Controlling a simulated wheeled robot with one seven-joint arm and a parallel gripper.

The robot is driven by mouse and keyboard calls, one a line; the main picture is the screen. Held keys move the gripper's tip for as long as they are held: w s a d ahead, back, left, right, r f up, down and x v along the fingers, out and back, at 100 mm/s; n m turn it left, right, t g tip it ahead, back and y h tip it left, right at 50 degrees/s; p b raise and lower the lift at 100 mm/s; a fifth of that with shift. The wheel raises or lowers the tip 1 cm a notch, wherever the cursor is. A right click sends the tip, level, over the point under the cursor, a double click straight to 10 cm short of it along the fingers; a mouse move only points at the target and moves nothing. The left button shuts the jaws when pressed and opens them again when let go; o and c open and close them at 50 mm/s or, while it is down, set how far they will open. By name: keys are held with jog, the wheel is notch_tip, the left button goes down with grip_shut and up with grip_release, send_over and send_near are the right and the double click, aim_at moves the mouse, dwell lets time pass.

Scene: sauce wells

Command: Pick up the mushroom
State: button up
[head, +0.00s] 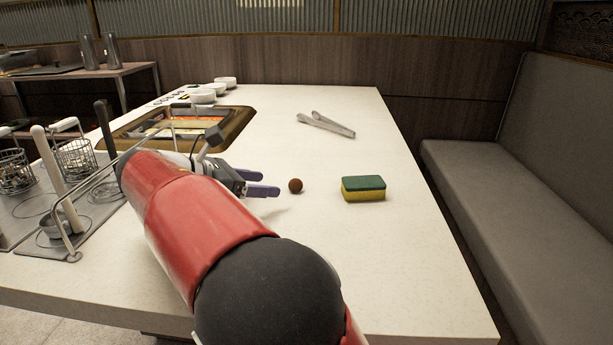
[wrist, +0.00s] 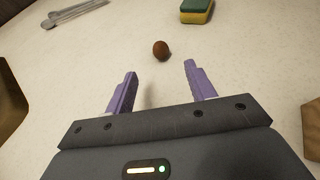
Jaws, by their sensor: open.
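A small round brown thing, which looks like the mushroom (head: 295,185), sits alone on the pale table. It also shows in the wrist view (wrist: 160,50), a little beyond the fingertips and roughly between their lines. My gripper (head: 272,183) is open, with its purple fingers pointing at the mushroom from the left in the head view. The fingers (wrist: 158,70) are apart and empty in the wrist view. The gripper does not touch the mushroom. My red arm hides part of the table's near left side.
A green and yellow sponge (head: 363,189) lies right of the mushroom. Metal tongs (head: 327,124) lie farther back. The table's right side is clear.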

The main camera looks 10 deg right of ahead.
aim_at(289, 183)
jog(key=x, duration=0.4)
jog(key=b+x, duration=0.1)
jog(key=x, duration=0.2)
jog(key=shift+d+r, duration=0.15)
jog(key=shift+r, duration=0.15)
jog(key=shift+c, duration=0.3)
jog(key=c, duration=1)
